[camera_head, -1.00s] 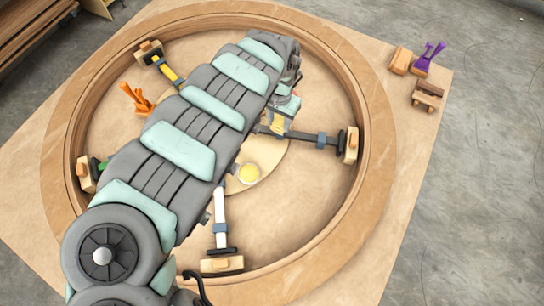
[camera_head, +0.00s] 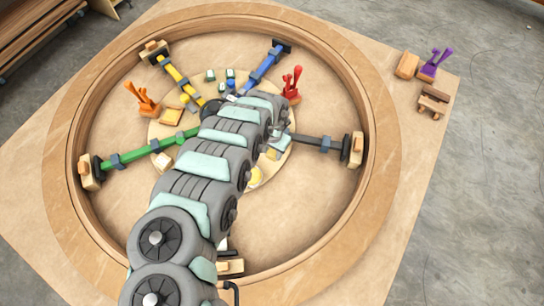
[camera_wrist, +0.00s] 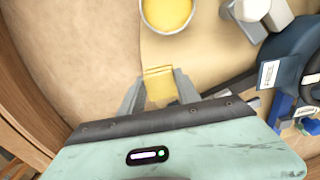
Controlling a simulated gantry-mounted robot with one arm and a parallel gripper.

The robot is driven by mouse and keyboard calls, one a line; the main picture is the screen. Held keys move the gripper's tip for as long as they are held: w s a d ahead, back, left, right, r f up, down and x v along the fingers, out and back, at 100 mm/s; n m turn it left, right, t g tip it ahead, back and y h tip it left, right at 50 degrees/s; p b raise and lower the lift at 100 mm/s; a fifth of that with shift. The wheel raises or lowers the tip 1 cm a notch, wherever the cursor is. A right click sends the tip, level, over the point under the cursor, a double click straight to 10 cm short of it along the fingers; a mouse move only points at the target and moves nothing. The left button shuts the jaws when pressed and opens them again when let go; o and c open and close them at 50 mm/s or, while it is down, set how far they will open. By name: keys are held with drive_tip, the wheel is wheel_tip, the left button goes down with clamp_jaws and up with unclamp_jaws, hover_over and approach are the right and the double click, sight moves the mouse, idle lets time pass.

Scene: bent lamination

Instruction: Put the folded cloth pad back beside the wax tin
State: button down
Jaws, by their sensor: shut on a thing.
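My gripper (camera_wrist: 158,88) is shut on the folded cloth pad (camera_wrist: 159,84), a small yellow piece between the two grey fingers in the wrist view. The wax tin (camera_wrist: 167,13), a round white-rimmed tin with yellow wax, lies just beyond the fingertips, apart from the pad in the picture. In the head view the wax tin (camera_head: 255,177) shows partly beside my arm. My arm hides the pad there. I cannot tell how high the pad is above the tan board.
Dark clamp parts (camera_wrist: 287,60) and a white-and-grey piece (camera_wrist: 255,12) stand right of the gripper. In the head view, green (camera_head: 150,150), blue (camera_head: 265,66) and dark (camera_head: 318,144) clamp bars run inside the wooden ring (camera_head: 375,150). Bare board lies left of the tin in the wrist view.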

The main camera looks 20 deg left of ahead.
sight(272, 157)
drive_tip(key=shift+w+f, duration=0.1)
drive_tip(key=shift+f, duration=0.25)
wheel_tip(272, 157, down, 4)
drive_tip(key=shift+d+r, duration=0.1)
drive_tip(key=shift+r, duration=0.1)
drive_tip(key=shift+a+f, duration=0.15)
drive_tip(key=shift+a, duration=0.05)
drive_tip(key=shift+f+b, duration=0.2)
drive_tip(key=shift+b, duration=0.1)
drive_tip(key=c, duration=0.9)
unclamp_jaws()
drive_tip(key=shift+o, duration=0.2)
drive_tip(key=shift+r, duration=0.1)
